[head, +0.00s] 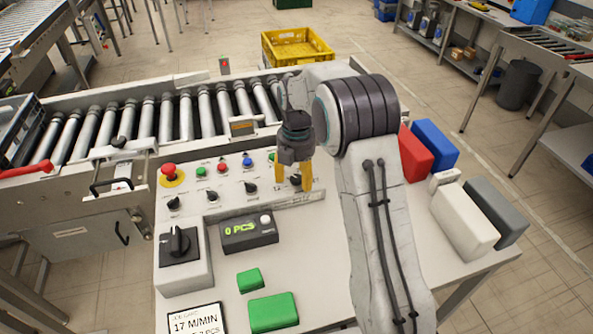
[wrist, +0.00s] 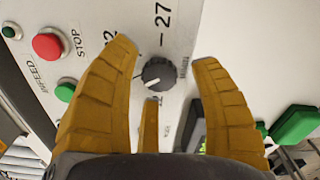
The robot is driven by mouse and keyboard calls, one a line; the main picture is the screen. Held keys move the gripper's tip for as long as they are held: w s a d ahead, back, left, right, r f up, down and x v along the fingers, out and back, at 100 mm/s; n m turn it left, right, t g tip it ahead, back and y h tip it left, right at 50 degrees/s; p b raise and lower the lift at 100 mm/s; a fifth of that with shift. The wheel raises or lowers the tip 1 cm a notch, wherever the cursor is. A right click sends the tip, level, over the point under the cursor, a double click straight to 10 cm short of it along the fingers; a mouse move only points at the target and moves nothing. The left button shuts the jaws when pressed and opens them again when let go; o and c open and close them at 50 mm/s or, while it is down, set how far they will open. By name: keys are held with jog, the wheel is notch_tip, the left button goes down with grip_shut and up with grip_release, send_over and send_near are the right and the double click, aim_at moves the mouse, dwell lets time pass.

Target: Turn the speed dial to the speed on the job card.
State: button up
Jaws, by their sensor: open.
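The speed dial (wrist: 158,74) is a round black knob on the pale panel, between my fingers in the wrist view. A white mark shows on its lower left side. A "27" is printed above it; other numbers are partly hidden. My gripper (head: 294,186) points down over the panel's right part in the head view. Its yellow fingers are spread, one on each side of the knob, with gaps to it in the wrist view (wrist: 165,54). The job card (head: 196,322) at the lower left reads "17 M/MIN"; its lower part is cut off.
A red mushroom button (head: 169,169), coloured buttons and small black knobs are left of my gripper. A display (head: 249,231) reads "0 PCS". A large rotary switch (head: 180,242) stands at left. Green blocks (head: 273,312) lie in front. The roller conveyor (head: 165,118) runs behind.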

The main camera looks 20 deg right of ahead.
notch_tip(320, 180, up, 12)
dwell(0.6)
jog(key=shift+m, duration=0.3)
jog(key=m, duration=1.4)
send_over(297, 178)
notch_tip(297, 178, down, 6)
jog(key=shift+w+r, duration=0.1)
jog(key=shift+r, duration=0.05)
jog(key=s+m, duration=0.7)
jog(key=s, duration=1.9)
jog(key=s+r+t, duration=0.3)
jog(key=r+t, duration=0.1)
jog(key=r, duration=0.1)
